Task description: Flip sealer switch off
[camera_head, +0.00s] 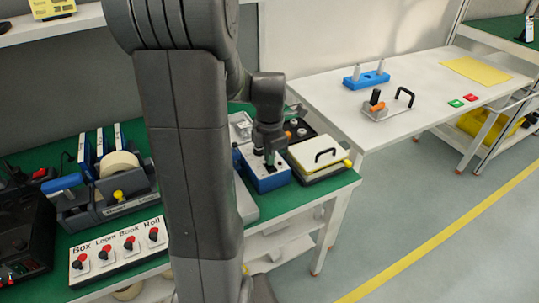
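A blue box (267,184) with a pale top panel sits on the green bench mat, under my gripper (270,160). My gripper points down at its top, and a small dark switch-like part with some green shows beside the fingertips. Whether the fingers touch it, and how far apart they are, is too small to tell. No sealer label is readable on the box. The switch's on or off position cannot be made out. My arm crosses the middle of the view and hides part of the bench.
A white-lidded yellow device (319,156) with a black handle stands close right of the blue box. A labelled switch panel (118,252) and a tape dispenser (108,195) are at left. A white table (330,97) stands behind right; the floor at right is clear.

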